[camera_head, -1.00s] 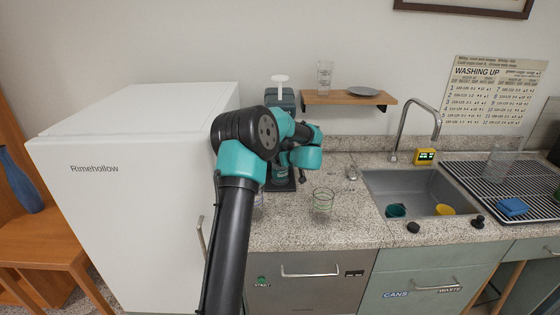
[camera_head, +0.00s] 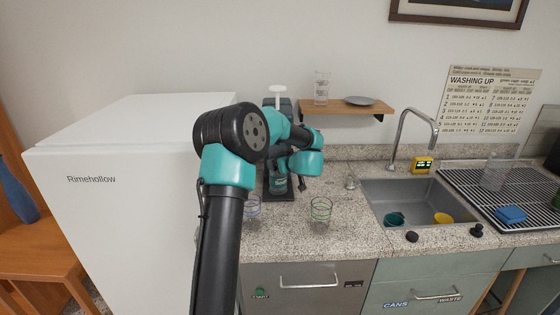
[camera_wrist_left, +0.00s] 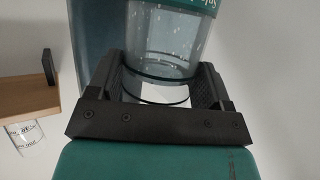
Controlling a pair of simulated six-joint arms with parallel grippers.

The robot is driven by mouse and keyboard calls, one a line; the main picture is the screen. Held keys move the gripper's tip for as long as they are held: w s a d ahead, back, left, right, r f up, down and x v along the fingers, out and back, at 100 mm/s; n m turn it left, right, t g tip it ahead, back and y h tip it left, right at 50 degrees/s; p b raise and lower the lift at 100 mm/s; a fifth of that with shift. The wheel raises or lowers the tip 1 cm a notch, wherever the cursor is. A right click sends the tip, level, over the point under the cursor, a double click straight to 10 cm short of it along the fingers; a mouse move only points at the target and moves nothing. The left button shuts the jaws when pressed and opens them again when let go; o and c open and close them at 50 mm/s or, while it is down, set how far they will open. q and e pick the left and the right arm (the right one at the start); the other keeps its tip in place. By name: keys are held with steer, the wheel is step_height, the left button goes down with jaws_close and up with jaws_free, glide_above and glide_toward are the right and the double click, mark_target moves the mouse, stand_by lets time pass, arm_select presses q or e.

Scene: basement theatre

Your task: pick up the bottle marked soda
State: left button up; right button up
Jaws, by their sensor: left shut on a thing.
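A clear bottle (camera_wrist_left: 165,62) with beads on its wall and a teal label (camera_wrist_left: 190,3) fills the space between the jaws in the left wrist view. White writing on the label is cut off by the frame edge and cannot be read in full. My left gripper (camera_wrist_left: 158,88) is shut on this bottle, one finger on each side. In the head view the bottle (camera_head: 278,184) shows low at the front of a dark machine (camera_head: 278,103), partly hidden by my left arm. I cannot tell whether it touches the machine's base. My right gripper is not in view.
Two glasses, one with green rings (camera_head: 320,211) and one with blue rings (camera_head: 252,206), stand on the counter (camera_head: 345,232) near the arm. A wooden shelf (camera_head: 345,107) holds a glass and a plate. A white fridge (camera_head: 110,200) is left; the sink (camera_head: 420,195) is right.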

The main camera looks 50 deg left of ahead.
arm_select(q)
steer(key=s+d+r, duration=0.1)
steer(key=s+d, duration=0.6)
steer(key=d, duration=0.1)
steer(key=shift+s+d, duration=0.35)
steer(key=shift+s, duration=0.05)
steer(key=shift+r, duration=0.1)
